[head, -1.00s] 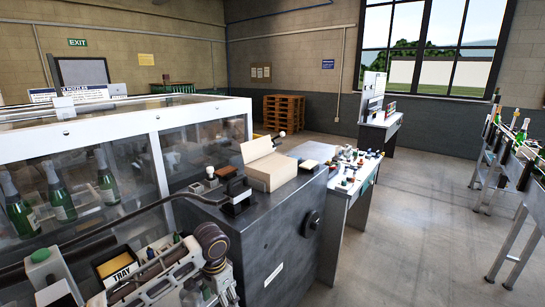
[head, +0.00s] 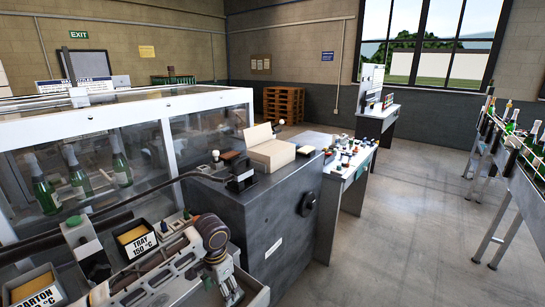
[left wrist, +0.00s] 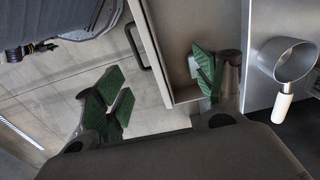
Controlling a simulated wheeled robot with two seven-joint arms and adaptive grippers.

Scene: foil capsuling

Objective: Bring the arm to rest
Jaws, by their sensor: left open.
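My left arm comes in from the lower left in the head view and bends down at the bottom centre. Its gripper (head: 232,291) hangs low beside the dark grey machine cabinet (head: 262,215), partly cut by the frame's lower edge. In the left wrist view the two green-padded fingers (left wrist: 160,88) stand wide apart with nothing between them. One finger is over the floor, the other appears in front of an open drawer or bin (left wrist: 180,60). My right gripper is not in view.
A metal cup with a white handle (left wrist: 288,62) is at the right of the wrist view. Labelled trays (head: 137,240) lie at lower left. Bottles (head: 75,170) stand behind glass. A cardboard box (head: 270,152) sits on the cabinet. Floor (head: 400,215) is clear on the right.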

